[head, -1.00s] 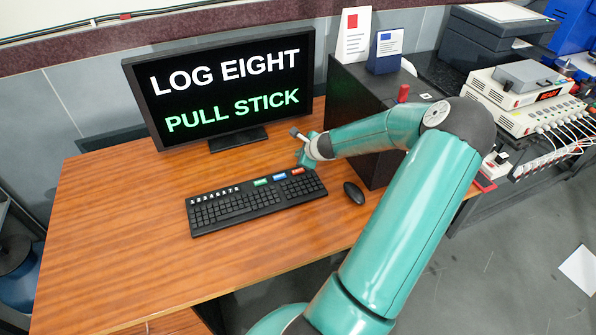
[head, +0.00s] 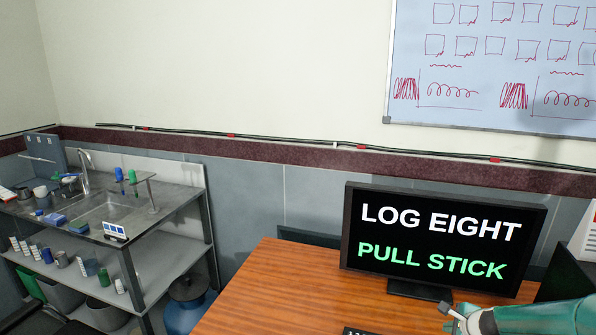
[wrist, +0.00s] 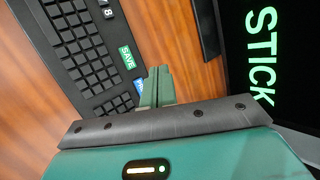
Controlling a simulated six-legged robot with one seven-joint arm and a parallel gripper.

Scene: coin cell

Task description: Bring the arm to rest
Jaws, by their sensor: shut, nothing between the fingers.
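My gripper (head: 455,318) shows at the bottom right of the head view, in front of the monitor's lower edge. In the wrist view its two green fingers (wrist: 157,86) lie together with nothing between them. They point across the desk, between the keyboard (wrist: 88,50) and the monitor. Most of my arm is outside the head view.
The monitor (head: 440,240) reads "LOG EIGHT" and "PULL STICK". It stands on the wooden desk (head: 270,290), whose left part is clear. A dark box edge (head: 568,275) is at right. A metal sink bench (head: 140,215) stands at left, with a blue container (head: 185,312) nearby.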

